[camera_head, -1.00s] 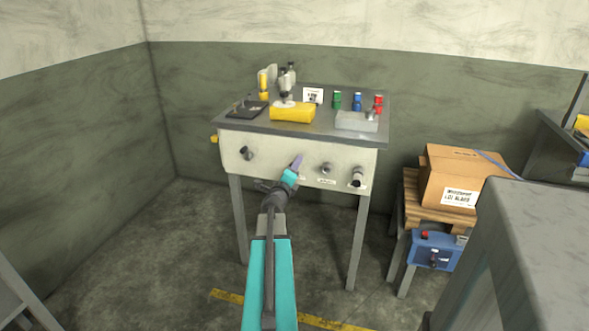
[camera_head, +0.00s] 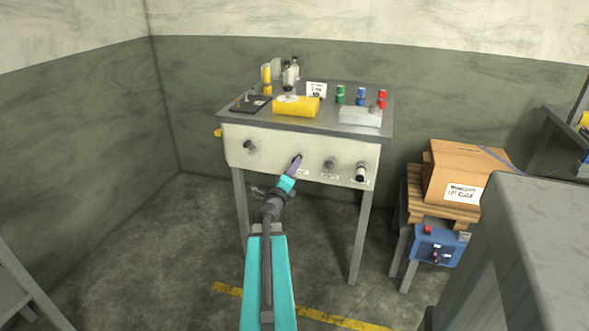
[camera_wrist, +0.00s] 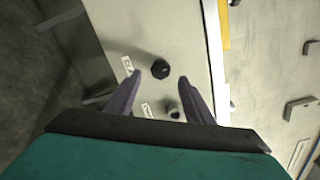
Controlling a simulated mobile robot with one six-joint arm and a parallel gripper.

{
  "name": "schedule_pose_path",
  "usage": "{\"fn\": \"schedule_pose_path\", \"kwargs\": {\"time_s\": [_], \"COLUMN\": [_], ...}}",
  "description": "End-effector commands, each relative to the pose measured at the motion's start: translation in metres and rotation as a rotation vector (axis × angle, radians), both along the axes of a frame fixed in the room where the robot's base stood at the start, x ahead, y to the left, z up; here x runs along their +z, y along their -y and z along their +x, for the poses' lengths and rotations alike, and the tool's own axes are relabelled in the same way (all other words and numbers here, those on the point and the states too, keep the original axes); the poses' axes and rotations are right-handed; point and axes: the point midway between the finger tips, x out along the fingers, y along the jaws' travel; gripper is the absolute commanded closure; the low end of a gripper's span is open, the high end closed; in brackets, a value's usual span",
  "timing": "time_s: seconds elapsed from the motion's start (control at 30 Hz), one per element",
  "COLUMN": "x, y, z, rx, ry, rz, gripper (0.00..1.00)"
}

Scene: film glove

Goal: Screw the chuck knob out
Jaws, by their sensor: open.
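The bench's pale front panel (camera_head: 265,140) carries a row of knobs: a dark one at the left (camera_head: 248,146), one in the middle right (camera_head: 329,164) and a dark-and-light one at the right (camera_head: 360,172). The small labels are unreadable, so I cannot tell which is the chuck knob. My gripper (camera_head: 296,163) is in front of the panel's middle, its purple fingers partly hiding what is behind. In the wrist view my gripper (camera_wrist: 161,80) is open and empty, with a round black knob (camera_wrist: 159,68) ahead between the fingertips and a smaller grey knob (camera_wrist: 175,112) lower down.
On the bench top stand a yellow block (camera_head: 296,107), a grey box (camera_head: 360,116) and green, blue and red cylinders. A cardboard box (camera_head: 465,170) sits on a pallet at the right, above a blue box (camera_head: 437,247). A grey surface (camera_head: 530,220) fills the right foreground.

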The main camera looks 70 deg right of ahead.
Motion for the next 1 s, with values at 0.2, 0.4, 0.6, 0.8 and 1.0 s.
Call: {"fn": "schedule_pose_path", "kwargs": {"time_s": [0.2, 0.4, 0.6, 0.8, 1.0], "x": [0.002, 0.002, 0.003, 0.003, 0.002], "y": [-0.024, -0.046, -0.045, -0.048, -0.052], "z": [-0.002, -0.003, -0.003, -0.004, -0.004], "rx": [-0.001, 0.0, -0.004, -0.007, -0.008], "ry": [-0.001, -0.002, -0.003, -0.002, -0.002], "rz": [0.0, 0.0, 0.003, 0.003, 0.004], "gripper": [0.52, 0.52, 0.52, 0.52, 0.52]}}
